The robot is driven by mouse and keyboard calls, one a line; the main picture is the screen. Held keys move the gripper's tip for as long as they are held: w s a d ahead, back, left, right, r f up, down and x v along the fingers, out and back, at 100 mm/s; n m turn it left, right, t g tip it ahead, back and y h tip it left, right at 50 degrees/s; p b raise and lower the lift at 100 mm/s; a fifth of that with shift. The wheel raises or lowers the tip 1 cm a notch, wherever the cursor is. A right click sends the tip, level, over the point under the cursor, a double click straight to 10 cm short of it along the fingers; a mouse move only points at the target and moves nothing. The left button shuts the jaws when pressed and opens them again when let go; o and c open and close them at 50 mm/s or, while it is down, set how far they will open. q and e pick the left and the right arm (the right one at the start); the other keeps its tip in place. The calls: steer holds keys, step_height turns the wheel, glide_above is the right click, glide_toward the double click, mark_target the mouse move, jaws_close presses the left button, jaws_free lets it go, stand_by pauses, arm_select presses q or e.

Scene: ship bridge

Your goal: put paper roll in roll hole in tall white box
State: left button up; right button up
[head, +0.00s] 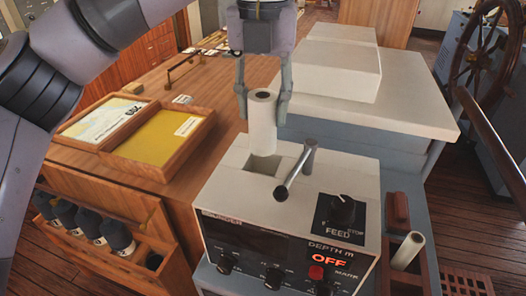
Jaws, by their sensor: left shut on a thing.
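My left gripper (263,101) comes down from the top and is shut on a white paper roll (262,130). The roll is upright with its dark core hole at the top. Its lower end is just above or at the back edge of the square roll hole (275,164) in the top of the tall white box (232,187); I cannot tell if it has entered. A grey lever (297,172) stands just right of the hole. The box front carries knobs and a red "OFF" display. My right gripper is not in view.
A second white roll (408,250) stands in a holder right of the box. Wooden trays (155,151) lie on the desk at left. Dark bottles (90,222) sit in a rack below. A white-topped console (400,118) stands behind, a ship's wheel (486,55) at the right.

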mark_target(263, 130)
arm_select(q)
step_height(263, 130, down, 4)
steer(key=shift+w+f+p, duration=0.1)
steer(key=shift+w+p, duration=0.05)
steer(key=shift+p, duration=0.2)
steer(key=shift+f, duration=0.5)
step_height(263, 130, down, 4)
steer(key=shift+r+p, duration=0.25)
steer(key=shift+p, duration=0.2)
steer(key=shift+f, duration=0.25)
steer(key=o, duration=0.9)
steer(key=shift+c, duration=0.2)
steer(key=o, duration=0.4)
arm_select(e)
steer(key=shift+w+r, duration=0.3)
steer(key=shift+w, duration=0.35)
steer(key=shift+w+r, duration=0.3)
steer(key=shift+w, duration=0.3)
